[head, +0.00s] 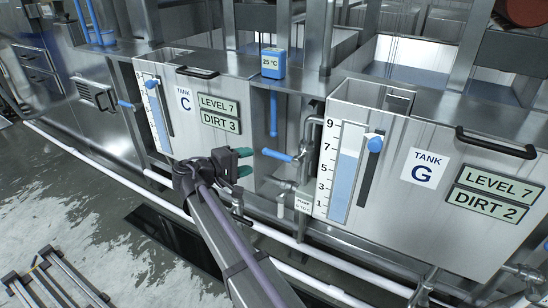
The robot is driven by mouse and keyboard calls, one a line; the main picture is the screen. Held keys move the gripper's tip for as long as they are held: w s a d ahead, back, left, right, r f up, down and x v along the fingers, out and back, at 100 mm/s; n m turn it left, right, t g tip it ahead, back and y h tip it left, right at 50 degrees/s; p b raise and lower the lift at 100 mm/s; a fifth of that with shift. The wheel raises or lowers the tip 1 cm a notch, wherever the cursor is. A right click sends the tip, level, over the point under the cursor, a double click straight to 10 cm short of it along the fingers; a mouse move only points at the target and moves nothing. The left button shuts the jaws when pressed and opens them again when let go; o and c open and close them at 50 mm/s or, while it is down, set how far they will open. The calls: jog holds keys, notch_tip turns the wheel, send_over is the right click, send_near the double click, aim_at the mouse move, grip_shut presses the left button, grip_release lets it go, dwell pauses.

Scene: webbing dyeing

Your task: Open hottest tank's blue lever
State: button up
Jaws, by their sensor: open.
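Tank G (410,225) stands at the right, labelled LEVEL 7 and DIRT 2. Tank C (213,143) stands left of it, labelled LEVEL 7 and DIRT 3. A blue temperature box (272,63) between them reads 25 °C. A blue lever (277,155) sits on the piping between the two tanks, pointing left. Another blue lever (127,104) sits left of tank C. My gripper (245,162) is open and empty in front of tank C's lower right, its green fingertips a little left of the middle lever in the picture. No other tank's temperature is readable.
A vertical blue rod (273,113) hangs below the temperature box. White pipes (325,287) run along the tank bases. The wet floor (85,210) at left is mostly clear, with a metal frame (60,280) lower left.

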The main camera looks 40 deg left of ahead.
aim_at(271, 155)
jog(key=b+x, duration=0.1)
jog(key=x, duration=0.9)
jog(key=shift+w+d+f+b, duration=0.1)
jog(key=shift+w+b, duration=0.1)
jog(key=shift+b, duration=0.2)
jog(key=shift+c, duration=0.3)
grip_shut()
